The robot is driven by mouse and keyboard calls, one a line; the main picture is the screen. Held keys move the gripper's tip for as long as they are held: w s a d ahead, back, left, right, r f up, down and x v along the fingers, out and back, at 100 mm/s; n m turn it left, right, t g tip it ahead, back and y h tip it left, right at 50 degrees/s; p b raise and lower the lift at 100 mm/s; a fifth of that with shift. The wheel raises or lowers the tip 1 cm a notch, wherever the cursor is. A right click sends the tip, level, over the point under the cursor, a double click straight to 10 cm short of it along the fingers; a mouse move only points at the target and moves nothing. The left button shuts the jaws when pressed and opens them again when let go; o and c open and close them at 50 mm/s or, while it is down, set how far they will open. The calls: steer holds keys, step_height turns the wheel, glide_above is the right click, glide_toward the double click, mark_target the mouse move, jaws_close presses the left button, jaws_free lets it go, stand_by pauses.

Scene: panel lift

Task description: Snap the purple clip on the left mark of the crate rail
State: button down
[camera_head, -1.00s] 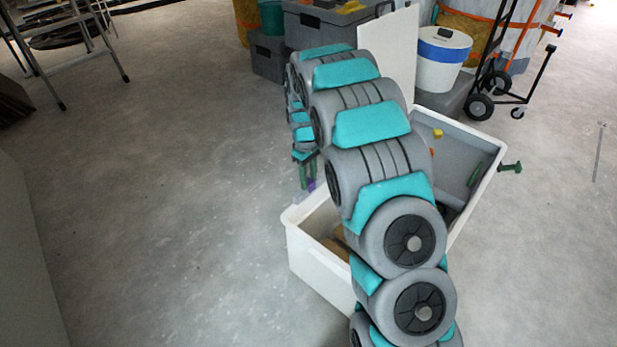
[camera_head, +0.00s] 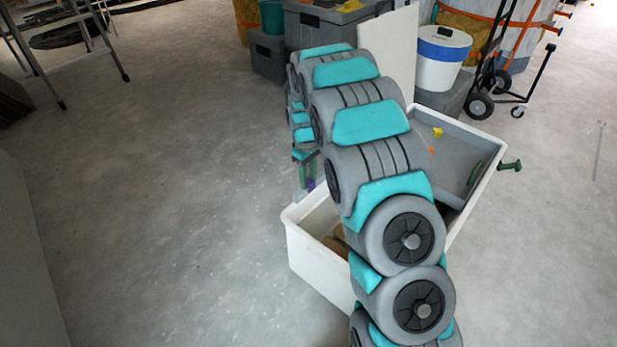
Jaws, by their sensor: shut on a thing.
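The white crate (camera_head: 318,262) stands on the floor, its middle hidden behind my arm. My gripper (camera_head: 307,178) points down near the crate's far left rim, partly hidden by my arm links. The small purple clip (camera_head: 311,185) shows at its fingertips, and the gripper is shut on it. The clip is close to the rim; I cannot tell whether it touches the rail. The left mark on the rail cannot be made out.
Inside the crate are a yellow piece (camera_head: 437,132) and brown items (camera_head: 337,247). A white panel (camera_head: 391,50), a white bucket (camera_head: 443,58) and a hand truck (camera_head: 490,85) stand behind.

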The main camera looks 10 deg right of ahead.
steer(key=shift+s+f, duration=0.25)
steer(key=shift+f, duration=0.3)
steer(key=shift+s+f, duration=0.25)
steer(key=shift+f, duration=0.3)
steer(key=shift+c, duration=2.3)
jaws_free()
steer(key=shift+b, duration=0.3)
steer(key=r, duration=0.6)
steer(key=w+r, duration=0.1)
steer(key=r, duration=0.2)
steer(key=shift+w+a, duration=0.1)
steer(key=shift+r, duration=0.45)
steer(key=shift+s+r, duration=0.2)
steer(key=shift+s, duration=0.15)
steer(key=s+r+m, duration=0.2)
steer(key=s+r, duration=0.3)
steer(key=s, duration=0.6)
steer(key=s+r+m, duration=0.2)
steer(key=s+r, duration=0.3)
steer(key=s, duration=0.6)
steer(key=s+m+g, duration=0.1)
steer(key=s+m, duration=0.2)
steer(key=s, duration=1.8)
steer(key=shift+f, duration=0.4)
